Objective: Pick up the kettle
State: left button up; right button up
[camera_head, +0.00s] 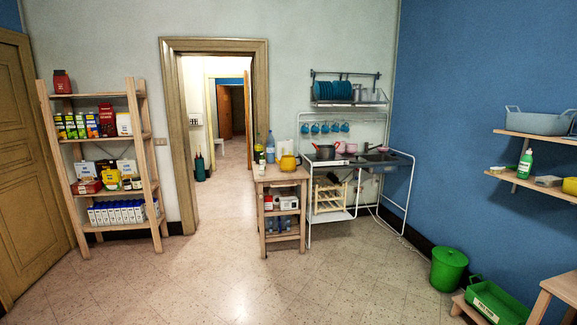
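A small yellow pot-like vessel (288,163), which looks like the kettle, stands upright on the top of a small wooden cart (272,177) in the middle of the room. It is too small to make out its handle or spout clearly. A white item (284,147) stands just behind it, and its kind is unclear. Neither of my grippers is in view, and nothing is seen touching the yellow vessel.
Bottles (270,148) stand left of the vessel. A metal sink unit (375,160) adjoins the cart on the right. A stocked wooden shelf (148,165) is at left. A green bin (448,268) and green crate (496,302) are at lower right. The central floor (250,285) is clear.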

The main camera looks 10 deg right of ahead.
aim_at(287, 162)
jog(key=i+l+z, duration=0.45)
jog(key=i+z, duration=0.2)
jog(key=i, duration=0.2)
jog(key=i+z, duration=0.3)
jog(key=i, duration=1.05)
jog(key=i+l, duration=0.1)
jog(key=i, duration=0.8)
jog(key=i+u, duration=0.1)
jog(key=i, duration=0.35)
jog(key=i+l, duration=0.15)
jog(key=i, duration=0.3)
jog(key=i+l+u, duration=0.1)
jog(key=i+u, duration=0.2)
jog(key=i+l+u, duration=0.25)
jog(key=i, duration=0.25)
jog(key=i+l+u, duration=0.3)
jog(key=i, duration=0.1)
